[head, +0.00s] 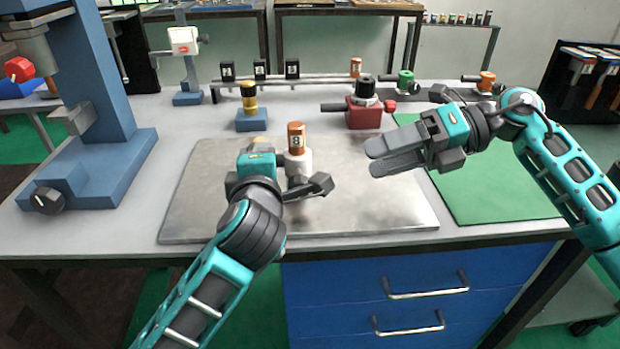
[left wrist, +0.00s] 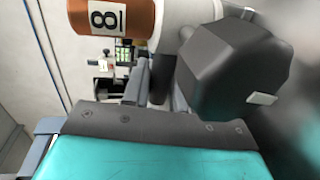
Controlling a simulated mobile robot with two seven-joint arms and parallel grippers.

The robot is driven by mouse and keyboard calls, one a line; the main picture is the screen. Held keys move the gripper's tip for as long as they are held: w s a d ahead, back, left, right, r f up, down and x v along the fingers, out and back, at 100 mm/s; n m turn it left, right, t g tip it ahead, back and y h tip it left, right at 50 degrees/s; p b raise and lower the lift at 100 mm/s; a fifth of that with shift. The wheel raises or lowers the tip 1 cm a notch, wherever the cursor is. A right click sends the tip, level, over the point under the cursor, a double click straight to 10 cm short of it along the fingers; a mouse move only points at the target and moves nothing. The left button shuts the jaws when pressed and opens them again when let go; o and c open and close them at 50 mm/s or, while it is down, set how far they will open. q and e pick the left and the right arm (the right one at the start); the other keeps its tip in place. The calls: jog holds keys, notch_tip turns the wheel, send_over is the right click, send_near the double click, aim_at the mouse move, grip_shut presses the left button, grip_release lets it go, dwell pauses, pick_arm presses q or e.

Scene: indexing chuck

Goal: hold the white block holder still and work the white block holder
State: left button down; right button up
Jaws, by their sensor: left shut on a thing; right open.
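The white block holder (head: 299,163) stands upright on the metal plate (head: 400,200) in the middle of the bench. An orange-brown cylinder (head: 296,137) marked 8 sits in its top. My left gripper (head: 298,184) is shut on the white holder, low on its body, and hides part of it. In the left wrist view the cylinder (left wrist: 138,18) and the white holder (left wrist: 188,14) show close beside a dark finger. My right gripper (head: 372,158) is open and empty, to the right of the holder and apart from it.
Behind stand a blue holder (head: 251,124) with a yellow and black cylinder, a red holder (head: 364,116) and a green-topped one (head: 405,84). A rack (head: 290,80) holds dark cylinders. A blue press (head: 100,160) stands left. A green mat (head: 490,190) lies right, mostly clear.

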aim_at(299, 180)
jog(key=m, duration=0.4)
jog(key=shift+d+f+m, duration=0.15)
jog(key=shift+f+m, duration=0.1)
jog(key=shift+m, duration=0.15)
jog(key=x, duration=1.2)
jog(key=shift+r, duration=0.15)
jog(key=c, duration=1)
jog(key=shift+r+h, duration=0.3)
jog(key=shift+h, duration=1.1)
jog(key=shift+c, duration=0.3)
